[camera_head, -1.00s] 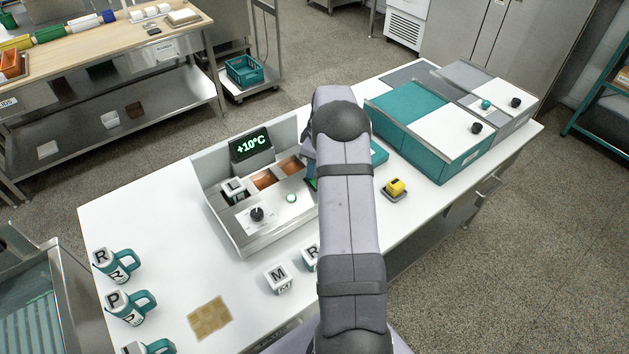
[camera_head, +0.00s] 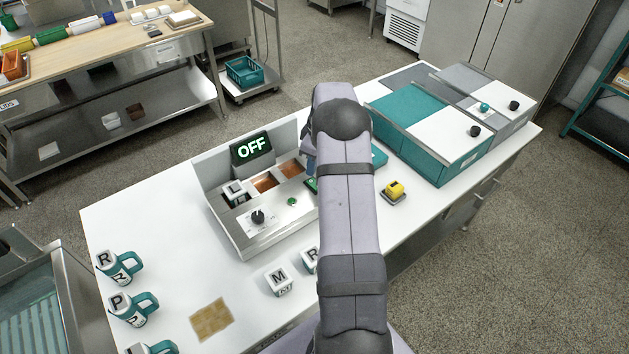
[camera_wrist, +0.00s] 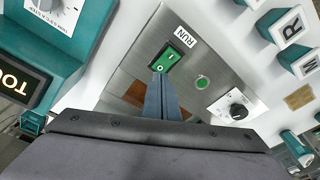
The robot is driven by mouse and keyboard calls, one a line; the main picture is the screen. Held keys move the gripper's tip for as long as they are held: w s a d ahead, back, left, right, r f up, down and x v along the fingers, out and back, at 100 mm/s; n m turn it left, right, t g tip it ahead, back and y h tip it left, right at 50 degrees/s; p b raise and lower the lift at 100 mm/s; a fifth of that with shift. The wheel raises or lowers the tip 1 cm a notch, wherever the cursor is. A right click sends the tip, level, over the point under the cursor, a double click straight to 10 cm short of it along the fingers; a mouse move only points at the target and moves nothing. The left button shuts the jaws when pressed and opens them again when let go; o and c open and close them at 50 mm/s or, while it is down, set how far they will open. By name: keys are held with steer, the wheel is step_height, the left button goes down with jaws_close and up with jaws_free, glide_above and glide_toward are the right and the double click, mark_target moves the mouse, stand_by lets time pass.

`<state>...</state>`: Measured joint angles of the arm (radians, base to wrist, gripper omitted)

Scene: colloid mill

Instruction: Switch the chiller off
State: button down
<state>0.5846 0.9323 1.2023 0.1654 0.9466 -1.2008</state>
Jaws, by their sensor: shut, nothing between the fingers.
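The chiller (camera_head: 270,232) is a steel unit with open wells on the white bench, and its dark display (camera_head: 252,148) reads OFF. In the wrist view its green rocker switch (camera_wrist: 175,55) is marked I and O beside a RUN label. My gripper (camera_wrist: 159,77) is shut and empty, with its fingertips at the O end of the rocker; whether they touch it I cannot tell. In the head view my arm hides most of the gripper and part of the switch. A round green button (camera_head: 292,201) and a black knob (camera_head: 258,217) sit on the same panel.
A yellow button (camera_head: 395,188) on a dark base and a teal-and-white machine (camera_head: 436,136) stand to the right. Mugs (camera_head: 120,267) stand at the left.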

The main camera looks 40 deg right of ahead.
mark_target(311, 181)
step_height(311, 181, up, 4)
steer(key=shift+p, duration=1.1)
steer(key=s+a+r+m+g, duration=0.1)
steer(key=s+a+r, duration=0.25)
steer(key=a, duration=0.55)
steer(key=s+a+r+m, duration=0.25)
steer(key=s+a, duration=0.25)
steer(key=a, duration=0.4)
steer(key=s+a+m, duration=0.1)
steer(key=s+a, duration=0.3)
steer(key=s, duration=0.4)
steer(key=s+a+m, duration=0.1)
steer(key=s+a, duration=0.4)
steer(key=s, duration=0.4)
steer(key=shift+s+a+g+h, duration=0.2)
steer(key=shift+a+g+h, duration=0.1)
steer(key=shift+h, duration=0.1)
